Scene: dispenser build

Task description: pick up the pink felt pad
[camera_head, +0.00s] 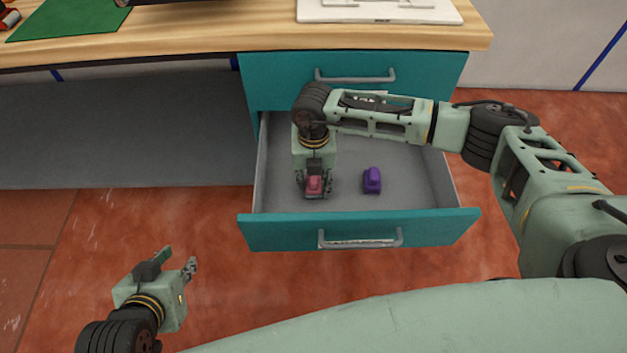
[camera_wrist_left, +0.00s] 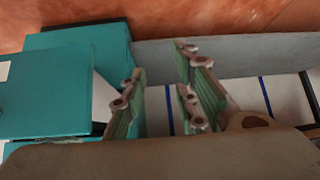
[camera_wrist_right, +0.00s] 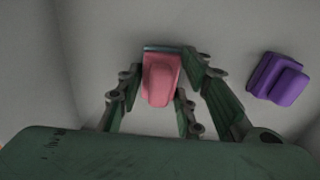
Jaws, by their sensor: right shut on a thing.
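The pink felt pad (camera_head: 314,184) is a small pink block with a raised part on top, in the left part of the open drawer (camera_head: 420,226). It also shows in the right wrist view (camera_wrist_right: 160,80), between my fingers, with a dark strip along its far edge. My right gripper (camera_head: 314,190) points down into the drawer and is shut on the pink pad. I cannot tell whether the pad touches the drawer floor. My left gripper (camera_head: 179,258) is open and empty, over the floor to the left of the drawer.
A purple block (camera_head: 372,180) of similar shape lies in the drawer to the right of the pink pad; it also shows in the right wrist view (camera_wrist_right: 278,79). The drawer walls surround both. A closed teal drawer (camera_head: 290,75) and the wooden desktop (camera_head: 240,32) are above.

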